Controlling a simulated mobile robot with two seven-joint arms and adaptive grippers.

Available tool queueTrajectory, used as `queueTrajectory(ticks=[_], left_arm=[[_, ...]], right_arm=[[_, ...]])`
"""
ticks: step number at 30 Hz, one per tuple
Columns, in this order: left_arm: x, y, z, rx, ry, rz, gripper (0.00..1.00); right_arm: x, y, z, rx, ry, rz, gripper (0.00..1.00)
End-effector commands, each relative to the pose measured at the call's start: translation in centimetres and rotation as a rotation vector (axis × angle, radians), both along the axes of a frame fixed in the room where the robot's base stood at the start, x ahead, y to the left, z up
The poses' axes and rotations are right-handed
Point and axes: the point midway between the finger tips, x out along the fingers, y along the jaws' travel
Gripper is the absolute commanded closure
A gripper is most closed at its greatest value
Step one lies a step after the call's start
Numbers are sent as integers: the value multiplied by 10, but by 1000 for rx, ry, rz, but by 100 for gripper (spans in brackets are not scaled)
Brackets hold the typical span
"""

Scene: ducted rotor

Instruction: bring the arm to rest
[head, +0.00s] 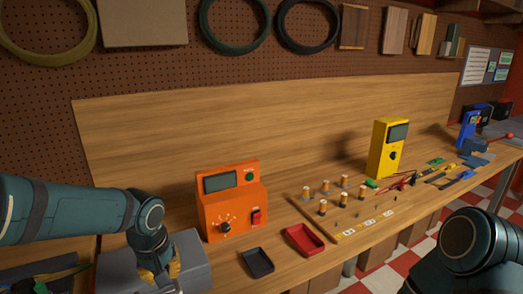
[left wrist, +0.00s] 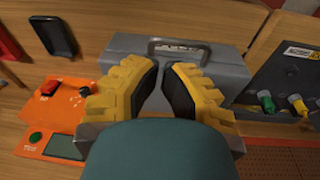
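My left arm comes in from the left in the head view and bends down at the wrist. My left gripper (head: 168,276) is over a grey case (head: 198,258) at the bench's left part. In the left wrist view my left gripper (left wrist: 163,72) has yellow fingers with black pads. The pads are apart, with nothing held between them. The grey case (left wrist: 222,56), with a dark handle, lies beyond and below the fingers. I cannot tell whether they touch it. My right arm shows at the lower right of the head view; its gripper is out of view.
An orange meter (head: 232,202) stands right of the grey case. A black tray (head: 258,262) and a red tray (head: 304,240) lie in front. Several small cylinders stand on a wooden board near a yellow meter (head: 387,148). A dark panel with coloured-handled tools (left wrist: 284,82) borders the case.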

Motion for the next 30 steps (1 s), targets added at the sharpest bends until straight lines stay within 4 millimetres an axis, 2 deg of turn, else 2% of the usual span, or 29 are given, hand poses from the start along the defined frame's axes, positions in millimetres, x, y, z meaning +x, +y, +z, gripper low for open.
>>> queueTrajectory(ticks=[1, 4, 9, 12, 15, 18, 21, 30], left_arm=[[0, -14, -29, -32, 20, -44, 100], [0, -48, -88, -116, 27, -144, 100], [-22, -99, -183, -250, 11, -256, 100], [-44, -121, -229, -298, -7, -291, 100], [-66, -136, -264, -318, -28, -307, 100], [-84, -143, -287, -319, -43, -318, 100], [-96, -147, -300, -311, -53, -323, 100], [-101, -148, -305, -305, -60, -326, 100]], right_arm=[[0, 0, -2, 0, 1, 0, 100], [-1, 0, -5, 0, 3, 2, 100], [-3, 1, -10, 2, 7, 5, 100], [-4, 1, -12, 2, 9, 7, 100], [-4, 1, -14, 2, 11, 8, 100], [-5, 1, -15, 2, 11, 9, 100], [-5, 1, -16, 3, 12, 10, 100], [-5, 1, -16, 3, 13, 10, 100]])
